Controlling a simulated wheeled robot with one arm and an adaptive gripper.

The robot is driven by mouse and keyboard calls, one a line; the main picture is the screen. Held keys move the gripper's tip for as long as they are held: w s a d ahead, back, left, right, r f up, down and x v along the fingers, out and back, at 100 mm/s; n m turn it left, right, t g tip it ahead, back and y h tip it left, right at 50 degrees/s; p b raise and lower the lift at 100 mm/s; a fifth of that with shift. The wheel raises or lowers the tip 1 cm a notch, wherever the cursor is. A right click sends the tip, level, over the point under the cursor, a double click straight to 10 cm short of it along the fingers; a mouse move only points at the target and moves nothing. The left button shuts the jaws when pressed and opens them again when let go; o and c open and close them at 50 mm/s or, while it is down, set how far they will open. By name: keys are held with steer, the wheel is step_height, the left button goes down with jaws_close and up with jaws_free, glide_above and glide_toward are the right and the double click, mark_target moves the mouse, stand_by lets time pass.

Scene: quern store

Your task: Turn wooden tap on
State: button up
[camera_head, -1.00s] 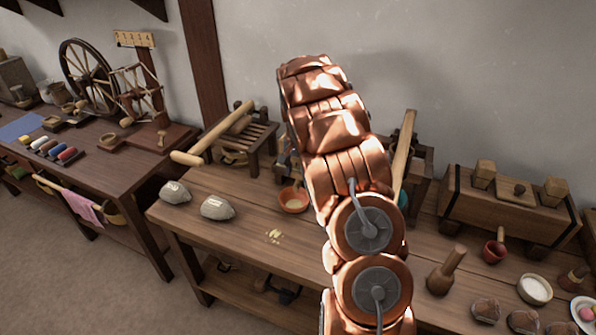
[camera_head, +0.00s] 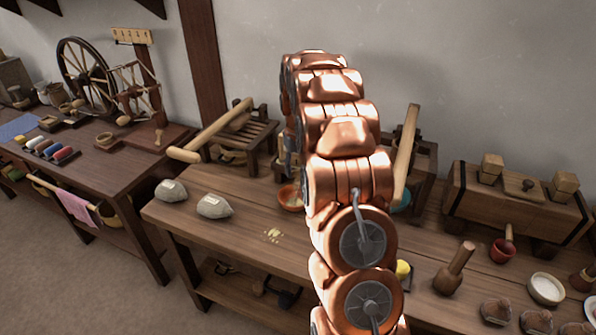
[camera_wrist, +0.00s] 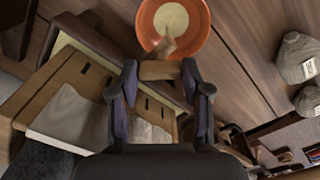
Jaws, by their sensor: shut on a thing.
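In the wrist view my gripper (camera_wrist: 160,73) is shut on a short wooden piece, which looks like the handle of the wooden tap (camera_wrist: 158,69). A paler wooden part reaches from it over the rim of an orange bowl (camera_wrist: 203,38). The bowl holds something pale. It also shows in the head view (camera_head: 286,200), partly behind my arm. There my copper arm hides the gripper and the tap. I cannot tell from these views how far the tap is turned.
Two grey sacks (camera_head: 214,206) lie on the bench's left part. A slatted wooden frame with a long pole (camera_head: 213,131) stands behind them. The bench front near the crumbs (camera_head: 273,235) is mostly clear.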

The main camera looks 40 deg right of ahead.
mark_target(298, 170)
steer(key=n+b, duration=0.1)
steer(key=n, duration=0.3)
steer(key=shift+n, duration=0.3)
steer(key=n, duration=0.4)
stand_by(0.5)
steer(key=o, duration=1.2)
steer(key=shift+c, duration=0.2)
step_height(298, 170, up, 12)
stand_by(0.4)
